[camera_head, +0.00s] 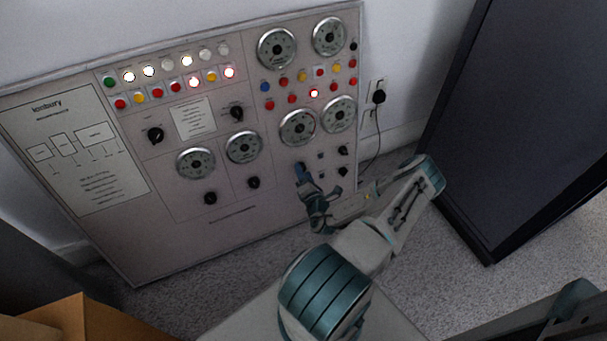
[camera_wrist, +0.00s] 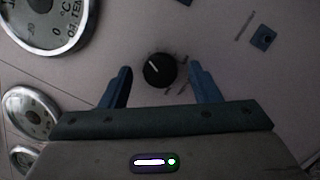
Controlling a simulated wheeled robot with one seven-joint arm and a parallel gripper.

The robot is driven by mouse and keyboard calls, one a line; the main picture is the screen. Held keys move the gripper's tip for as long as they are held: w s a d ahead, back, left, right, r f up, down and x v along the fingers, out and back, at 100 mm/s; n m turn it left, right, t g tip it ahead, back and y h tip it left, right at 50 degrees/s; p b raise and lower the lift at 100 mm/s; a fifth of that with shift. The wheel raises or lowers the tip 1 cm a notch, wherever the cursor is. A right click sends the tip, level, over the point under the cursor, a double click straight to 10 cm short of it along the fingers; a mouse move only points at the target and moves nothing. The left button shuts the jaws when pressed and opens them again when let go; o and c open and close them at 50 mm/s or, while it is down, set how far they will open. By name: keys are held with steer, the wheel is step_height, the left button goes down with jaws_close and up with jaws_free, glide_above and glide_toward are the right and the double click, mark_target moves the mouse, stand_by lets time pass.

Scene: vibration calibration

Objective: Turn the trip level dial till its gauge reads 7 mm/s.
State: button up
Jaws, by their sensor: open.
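A round black dial (camera_wrist: 160,70) with a white pointer line shows in the wrist view, its line pointing to the upper left. My gripper (camera_wrist: 159,82) is open, with one blue finger on each side of this dial and a visible gap on both sides. In the head view my gripper (camera_head: 303,171) is at the panel's lower right, below a round gauge (camera_head: 297,127), and hides the dial there. In the wrist view a gauge (camera_wrist: 40,25) at the upper left is cut off; its face seems to show "°C". No trip level label or mm/s reading is legible.
The grey panel (camera_head: 225,225) leans against the wall, with several gauges, lamps and other black knobs (camera_head: 254,182). A dark cabinet (camera_head: 510,110) stands at the right. A cable hangs from a wall socket (camera_head: 377,92).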

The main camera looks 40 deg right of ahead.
steer(key=p+v, duration=0.3)
steer(key=v, duration=1)
steer(key=shift+s, duration=0.25)
steer(key=shift+a, duration=0.1)
